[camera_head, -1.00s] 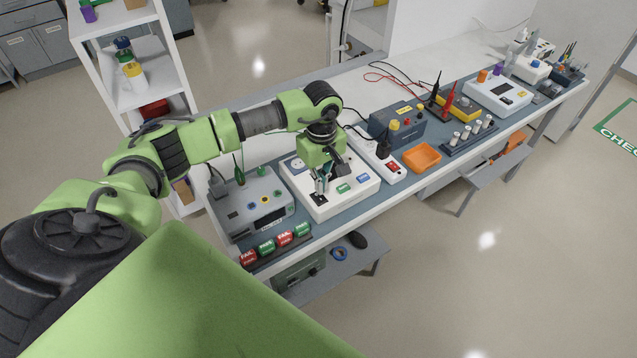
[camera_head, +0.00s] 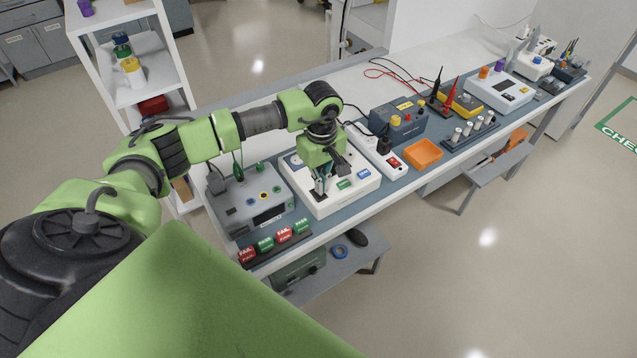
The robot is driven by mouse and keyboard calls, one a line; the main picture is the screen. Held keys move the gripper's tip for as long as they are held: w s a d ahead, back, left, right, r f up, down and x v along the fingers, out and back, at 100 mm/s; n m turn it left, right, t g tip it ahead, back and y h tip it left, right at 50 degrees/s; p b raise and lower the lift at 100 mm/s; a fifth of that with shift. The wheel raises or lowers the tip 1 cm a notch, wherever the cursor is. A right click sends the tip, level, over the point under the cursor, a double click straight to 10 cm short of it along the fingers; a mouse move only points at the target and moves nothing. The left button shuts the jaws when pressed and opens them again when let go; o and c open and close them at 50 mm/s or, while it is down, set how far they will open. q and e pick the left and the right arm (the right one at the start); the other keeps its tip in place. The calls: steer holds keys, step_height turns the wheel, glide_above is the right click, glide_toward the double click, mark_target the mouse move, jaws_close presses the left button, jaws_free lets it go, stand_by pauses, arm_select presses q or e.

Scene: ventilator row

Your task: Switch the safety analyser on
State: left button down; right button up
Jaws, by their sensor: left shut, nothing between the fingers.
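A white box (camera_head: 345,203) with a round socket (camera_head: 294,161), a green button (camera_head: 345,184) and a blue button (camera_head: 363,174) stands on the bench; it appears to be the safety analyser. My left gripper (camera_head: 320,190) points down over its front left part, shut with nothing between the fingers. The fingertips are at or just above a small dark switch (camera_head: 319,199). I cannot tell whether they touch it, nor which way it is set. The gripper and wrist hide part of the box top. My right gripper is not in view.
A grey instrument (camera_head: 239,205) stands left of the white box, with a rack of red and green tags (camera_head: 276,242) in front. A power strip (camera_head: 370,150), orange tray (camera_head: 424,154) and dark blue box (camera_head: 398,124) are to the right. White shelves (camera_head: 150,92) stand behind left.

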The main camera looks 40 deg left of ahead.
arm_select(q)
steer(key=shift+f, duration=0.2)
stand_by(0.6)
steer(key=shift+f+b, duration=0.95)
steer(key=shift+b, duration=0.1)
steer(key=shift+r, duration=0.15)
steer(key=shift+r+p, duration=0.65)
steer(key=shift+r, duration=0.2)
steer(key=shift+r+p, duration=1.25)
steer(key=shift+r, duration=1.3)
